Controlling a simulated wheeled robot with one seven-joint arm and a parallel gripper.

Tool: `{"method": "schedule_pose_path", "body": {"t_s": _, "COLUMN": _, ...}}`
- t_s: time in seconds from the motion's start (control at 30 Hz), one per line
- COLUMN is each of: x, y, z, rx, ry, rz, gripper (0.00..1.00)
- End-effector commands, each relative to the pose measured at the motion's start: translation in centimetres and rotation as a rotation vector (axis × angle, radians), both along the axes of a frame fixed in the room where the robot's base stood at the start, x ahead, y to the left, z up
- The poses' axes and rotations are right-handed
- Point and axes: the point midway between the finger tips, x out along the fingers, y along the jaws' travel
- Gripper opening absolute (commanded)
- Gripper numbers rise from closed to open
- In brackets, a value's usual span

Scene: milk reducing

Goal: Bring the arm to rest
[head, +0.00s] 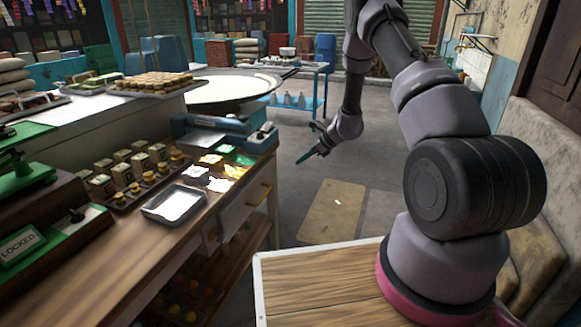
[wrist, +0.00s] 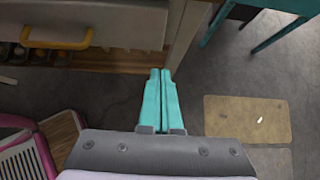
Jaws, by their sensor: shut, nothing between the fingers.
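My gripper (head: 314,152) hangs in the air over the open floor, to the right of the wooden counter (head: 150,235) in the head view. Its teal fingers (wrist: 159,100) lie side by side, shut and empty, in the wrist view. My arm rises from its base at the lower right, bends over at the top and reaches down to the gripper. In the wrist view the counter's front, with a yellow drawer handle (wrist: 57,38), is beyond the fingertips to the upper left.
A metal tray (head: 174,204), small blocks and a blue scale (head: 222,130) stand on the counter. A large round pan (head: 235,88) and a blue-framed table (head: 300,95) are farther back. A tan mat (head: 332,212) lies on the floor. The grey floor around it is free.

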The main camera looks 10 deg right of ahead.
Motion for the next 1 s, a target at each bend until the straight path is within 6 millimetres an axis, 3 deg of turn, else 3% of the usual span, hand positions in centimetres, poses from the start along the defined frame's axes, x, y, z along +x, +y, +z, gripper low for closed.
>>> {"method": "schedule_pose_path", "body": {"t_s": 0.13, "x": -0.8, "y": -1.6, "z": 1.8, "rx": -0.002, "ry": -0.001, "rz": -0.001, "gripper": 0.00}}
{"method": "schedule_pose_path", "body": {"t_s": 0.37, "x": -1.5, "y": -2.2, "z": 4.0, "rx": -0.008, "ry": -0.016, "rz": 0.021, "gripper": 0.00}}
{"method": "schedule_pose_path", "body": {"t_s": 0.47, "x": -1.8, "y": -1.8, "z": 7.4, "rx": -0.028, "ry": -0.060, "rz": 0.078, "gripper": 0.00}}
{"method": "schedule_pose_path", "body": {"t_s": 0.67, "x": -4.8, "y": -0.4, "z": 17.8, "rx": -0.122, "ry": -0.210, "rz": 0.287, "gripper": 0.00}}
{"method": "schedule_pose_path", "body": {"t_s": 0.8, "x": -8.3, "y": 0.2, "z": 24.3, "rx": -0.210, "ry": -0.318, "rz": 0.441, "gripper": 0.00}}
{"method": "schedule_pose_path", "body": {"t_s": 1.0, "x": -14.3, "y": 0.6, "z": 32.1, "rx": -0.359, "ry": -0.468, "rz": 0.652, "gripper": 0.00}}
